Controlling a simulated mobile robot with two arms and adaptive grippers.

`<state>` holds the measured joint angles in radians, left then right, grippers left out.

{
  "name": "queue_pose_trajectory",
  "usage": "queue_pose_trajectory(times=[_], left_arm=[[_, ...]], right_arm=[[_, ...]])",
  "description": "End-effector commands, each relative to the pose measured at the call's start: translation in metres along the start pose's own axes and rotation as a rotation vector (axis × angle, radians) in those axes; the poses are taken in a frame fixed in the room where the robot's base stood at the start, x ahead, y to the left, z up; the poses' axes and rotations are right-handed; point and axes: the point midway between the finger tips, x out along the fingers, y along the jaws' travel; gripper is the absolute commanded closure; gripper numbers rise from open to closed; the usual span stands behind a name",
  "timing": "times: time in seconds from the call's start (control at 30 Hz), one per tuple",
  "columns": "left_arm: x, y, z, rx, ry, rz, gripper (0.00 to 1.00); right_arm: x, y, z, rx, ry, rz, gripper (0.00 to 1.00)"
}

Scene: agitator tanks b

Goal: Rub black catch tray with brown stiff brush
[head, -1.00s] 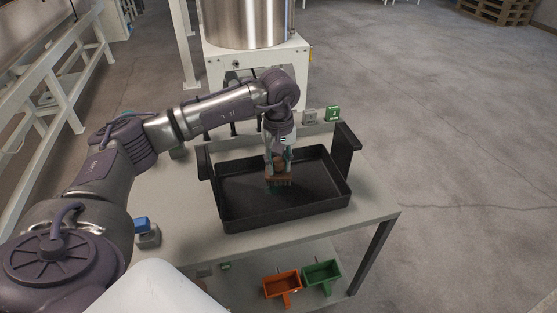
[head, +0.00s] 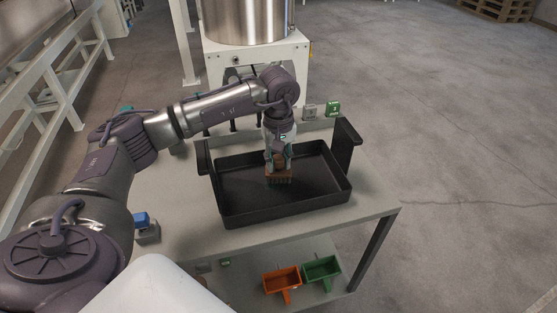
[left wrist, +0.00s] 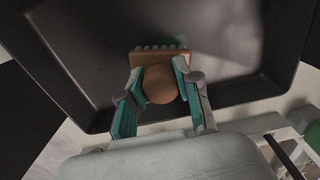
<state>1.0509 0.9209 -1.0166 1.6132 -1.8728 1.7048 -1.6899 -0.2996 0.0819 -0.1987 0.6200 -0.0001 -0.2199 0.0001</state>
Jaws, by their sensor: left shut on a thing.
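The black catch tray (head: 312,191) is a wide, shallow tray with upright ends at its left and right, standing on a grey table. My left gripper (head: 278,160) is over the inside of the tray, pointing down. It is shut on the brown stiff brush (head: 279,178), whose bristle side faces the tray floor. In the left wrist view the brush (left wrist: 150,58) has a round knob between the teal finger pads, and the tray floor (left wrist: 215,35) lies beyond it. Whether the bristles touch the floor is hard to tell. My right gripper is not in view.
The grey table (head: 369,212) has small blocks along its back edge, including a green one (head: 333,109). A blue-topped block (head: 142,222) sits at the left. A steel tank (head: 247,20) stands behind.

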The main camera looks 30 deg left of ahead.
Motion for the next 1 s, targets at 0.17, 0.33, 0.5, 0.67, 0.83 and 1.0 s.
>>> queue_pose_trajectory(times=[0.17, 0.33, 0.5, 0.67, 0.83, 1.0], left_arm=[[0.004, 0.0, 0.0, 0.0, 0.0, 0.0, 0.95], [0.008, 0.0, 0.0, 0.0, 0.0, 0.0, 0.95], [0.011, 0.0, 0.0, -0.001, 0.0, 0.0, 0.95], [0.013, 0.0, 0.0, -0.001, 0.0, 0.0, 0.95], [0.012, -0.009, -0.001, -0.001, 0.001, 0.0, 0.95], [0.012, -0.024, -0.001, -0.002, 0.001, -0.001, 0.95]], right_arm=[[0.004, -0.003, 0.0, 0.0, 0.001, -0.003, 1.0], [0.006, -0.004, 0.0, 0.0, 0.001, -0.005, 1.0], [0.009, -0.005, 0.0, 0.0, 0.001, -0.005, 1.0], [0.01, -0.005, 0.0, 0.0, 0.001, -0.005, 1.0], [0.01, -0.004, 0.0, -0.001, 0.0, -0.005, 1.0], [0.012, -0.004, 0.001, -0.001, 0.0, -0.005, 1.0]])
